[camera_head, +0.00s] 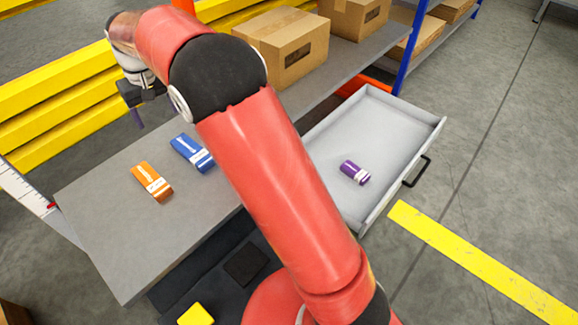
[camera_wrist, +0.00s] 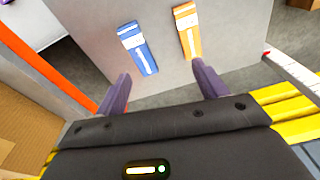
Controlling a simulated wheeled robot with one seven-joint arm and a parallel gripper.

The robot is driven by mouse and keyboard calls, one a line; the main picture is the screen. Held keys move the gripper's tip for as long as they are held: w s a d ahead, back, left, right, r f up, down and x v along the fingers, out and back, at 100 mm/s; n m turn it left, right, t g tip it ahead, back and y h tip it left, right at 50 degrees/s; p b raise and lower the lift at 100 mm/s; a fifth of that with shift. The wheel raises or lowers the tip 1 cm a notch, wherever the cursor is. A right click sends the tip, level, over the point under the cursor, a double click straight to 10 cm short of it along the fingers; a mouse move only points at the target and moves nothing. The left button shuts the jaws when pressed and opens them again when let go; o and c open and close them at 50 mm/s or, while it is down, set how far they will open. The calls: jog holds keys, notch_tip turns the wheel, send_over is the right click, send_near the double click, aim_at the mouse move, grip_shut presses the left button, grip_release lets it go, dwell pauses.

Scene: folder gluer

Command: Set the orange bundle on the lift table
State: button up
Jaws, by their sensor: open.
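The orange bundle (camera_head: 152,181) with a white band lies flat on a grey tabletop (camera_head: 115,245), near its left side. I cannot tell whether this tabletop is the lift table. My gripper (camera_head: 136,114) is at the table's far side, beyond the bundle and apart from it; my wrist partly hides it in the head view. In the wrist view my gripper (camera_wrist: 160,70) has its two purple fingers spread with nothing between them. The orange bundle shows beyond the right finger there (camera_wrist: 187,32).
A blue bundle (camera_head: 192,152) lies right of the orange one. A purple bundle (camera_head: 355,172) lies in the open grey drawer (camera_head: 414,123). Cardboard boxes (camera_head: 285,45) stand at the back. Yellow rails (camera_head: 55,95) run behind the table. The tabletop's front left is clear.

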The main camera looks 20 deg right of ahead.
jog(key=s+d+r+m+t, duration=0.1)
jog(key=s+d+r, duration=0.4)
jog(key=s+d, duration=0.3)
jog(key=s+d+r+m+t, duration=0.1)
jog(key=s+d+r, duration=0.55)
jog(key=s, duration=0.25)
jog(key=s+d+f+t, duration=0.1)
jog(key=s+d+f, duration=0.2)
jog(key=s, duration=0.5)
jog(key=s+d+f+m+t, duration=0.1)
jog(key=s+d, duration=0.3)
jog(key=s, duration=0.5)
jog(key=shift+d+f+m+h, duration=0.3)
jog(key=shift+f+h, duration=0.1)
jog(key=shift+f, duration=0.5)
